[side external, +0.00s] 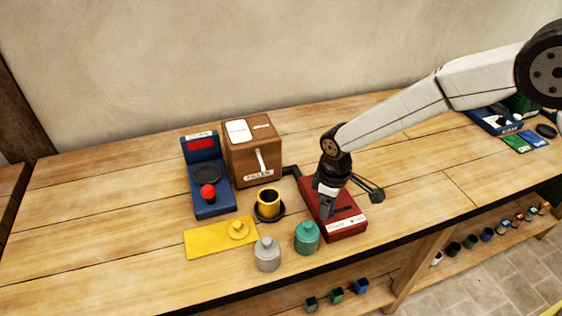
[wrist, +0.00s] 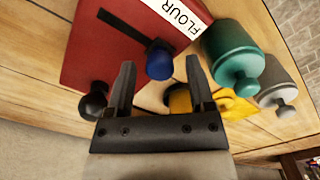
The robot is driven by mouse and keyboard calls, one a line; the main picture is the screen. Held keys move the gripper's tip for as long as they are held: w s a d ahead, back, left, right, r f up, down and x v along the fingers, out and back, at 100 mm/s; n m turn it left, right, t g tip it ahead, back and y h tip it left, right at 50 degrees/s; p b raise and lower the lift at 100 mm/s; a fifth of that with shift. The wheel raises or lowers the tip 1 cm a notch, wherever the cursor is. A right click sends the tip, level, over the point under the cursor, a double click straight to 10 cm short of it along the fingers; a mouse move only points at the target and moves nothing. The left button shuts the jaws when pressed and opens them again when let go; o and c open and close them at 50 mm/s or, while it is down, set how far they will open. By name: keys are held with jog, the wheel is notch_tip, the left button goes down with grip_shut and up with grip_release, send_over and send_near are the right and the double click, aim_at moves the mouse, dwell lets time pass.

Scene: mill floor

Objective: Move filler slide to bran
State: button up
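The red box (side external: 352,228) lies on the bench with a white label at its front edge. In the wrist view the box (wrist: 88,62) has a dark slot (wrist: 120,30) and a label (wrist: 181,14) reading FLOUR. A blue knob (wrist: 160,62) stands at the slot's FLOUR end. My gripper (side external: 326,208) is low over the box; its fingers (wrist: 160,88) are open, with a wide gap. The knob appears between and beyond the fingertips, with no contact visible. No BRAN marking is legible. The side view hides the knob behind my gripper.
A brown box (side external: 262,150) labelled as a filler, a blue scale-like unit (side external: 213,209) and a yellow cup (side external: 268,203) stand left. Teal (side external: 307,238) and grey (side external: 267,254) canisters stand near the front edge.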

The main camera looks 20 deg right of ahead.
grip_shut()
dwell(1.2)
